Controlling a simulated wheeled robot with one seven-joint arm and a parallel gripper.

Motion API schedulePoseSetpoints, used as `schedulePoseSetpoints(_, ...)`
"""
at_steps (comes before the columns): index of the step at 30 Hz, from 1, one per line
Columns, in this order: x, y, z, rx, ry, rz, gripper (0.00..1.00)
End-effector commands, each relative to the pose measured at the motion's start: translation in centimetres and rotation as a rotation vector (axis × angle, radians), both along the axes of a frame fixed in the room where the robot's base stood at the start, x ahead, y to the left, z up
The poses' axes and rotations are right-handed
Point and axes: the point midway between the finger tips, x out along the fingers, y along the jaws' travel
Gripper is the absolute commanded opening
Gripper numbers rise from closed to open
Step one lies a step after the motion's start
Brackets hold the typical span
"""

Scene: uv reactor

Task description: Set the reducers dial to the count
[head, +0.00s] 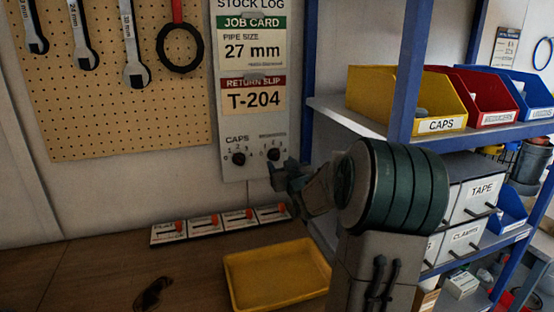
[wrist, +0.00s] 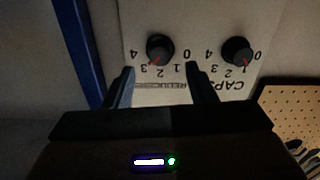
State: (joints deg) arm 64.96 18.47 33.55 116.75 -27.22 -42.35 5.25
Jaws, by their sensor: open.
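The reducers dial (head: 273,154) is a black knob at the lower right of the stock log board (head: 228,118). In the head view my gripper (head: 280,176) is just below the dial.
The yellow caps bin (head: 410,97) and blue unions bin (head: 522,92) flank the red bin. A blue shelf post (head: 408,70) stands right of the board. Below are a yellow tray (head: 236,287) and several lever switches (head: 204,226) on the bench. Tools hang on a pegboard (head: 100,110).

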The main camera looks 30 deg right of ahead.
Motion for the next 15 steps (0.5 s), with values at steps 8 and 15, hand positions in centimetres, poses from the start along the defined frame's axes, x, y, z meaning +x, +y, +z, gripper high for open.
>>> schedulePoseSetpoints(8, 3.5, -0.9, 0.0, 0.001, 0.000, 0.001, 0.51)
schedulePoseSetpoints(15, 4.3, -1.1, 0.0, 0.000, 0.001, 0.000, 0.51)
